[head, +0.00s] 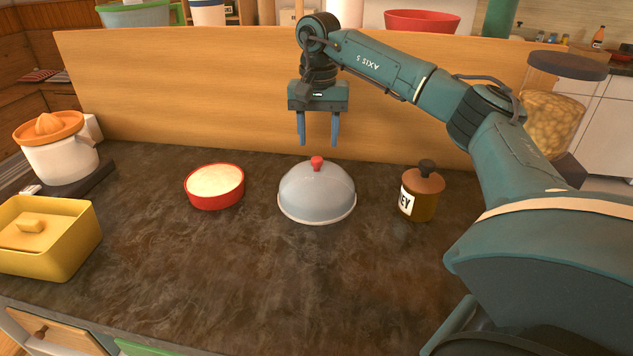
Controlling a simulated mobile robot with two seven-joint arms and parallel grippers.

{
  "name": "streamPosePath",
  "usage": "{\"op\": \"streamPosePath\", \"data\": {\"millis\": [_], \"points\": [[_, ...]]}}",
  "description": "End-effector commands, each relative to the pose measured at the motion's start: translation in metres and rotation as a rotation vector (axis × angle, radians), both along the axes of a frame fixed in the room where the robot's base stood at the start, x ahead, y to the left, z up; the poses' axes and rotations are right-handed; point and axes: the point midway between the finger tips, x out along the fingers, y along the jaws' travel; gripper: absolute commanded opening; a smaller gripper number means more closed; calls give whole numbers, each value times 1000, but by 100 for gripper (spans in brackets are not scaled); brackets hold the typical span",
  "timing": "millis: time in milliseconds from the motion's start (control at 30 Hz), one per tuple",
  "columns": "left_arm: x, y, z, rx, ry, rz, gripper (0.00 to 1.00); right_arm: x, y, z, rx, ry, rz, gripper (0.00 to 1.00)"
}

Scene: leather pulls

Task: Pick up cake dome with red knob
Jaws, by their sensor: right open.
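The cake dome (316,196) is grey with a pale rim and stands upright on the dark counter, in the middle of the head view. Its red knob (317,162) is on top. My right gripper (318,143) points down above the dome, with its two blue fingers apart and nothing between them. In the picture the fingertips are just above the knob, and they do not appear to touch it. My left gripper is not in view.
A red round dish (214,187) stands left of the dome, and a honey jar (421,192) stands to its right. A yellow box (45,240) and a citrus juicer (56,146) are at the left. A wooden panel (200,100) rises behind. The front counter is clear.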

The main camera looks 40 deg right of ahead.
Motion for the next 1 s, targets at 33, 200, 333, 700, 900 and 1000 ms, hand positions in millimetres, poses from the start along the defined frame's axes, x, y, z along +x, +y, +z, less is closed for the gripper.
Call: {"op": "streamPosePath", "data": {"millis": [33, 200, 333, 700, 900, 1000], "points": [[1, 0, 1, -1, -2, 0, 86, 0, 0, -3, 0, 1, 0, 48], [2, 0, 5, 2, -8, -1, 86, -4, 4, -21, -1, 4, 1, 48], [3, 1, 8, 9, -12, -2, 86, -6, 6, -41, 0, 4, 0, 48], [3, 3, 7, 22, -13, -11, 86, -5, 6, -54, 1, -1, -1, 48], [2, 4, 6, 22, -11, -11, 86, -5, 6, -54, 1, -1, -1, 32], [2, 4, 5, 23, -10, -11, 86, -5, 6, -54, 1, -1, -1, 24]]}}
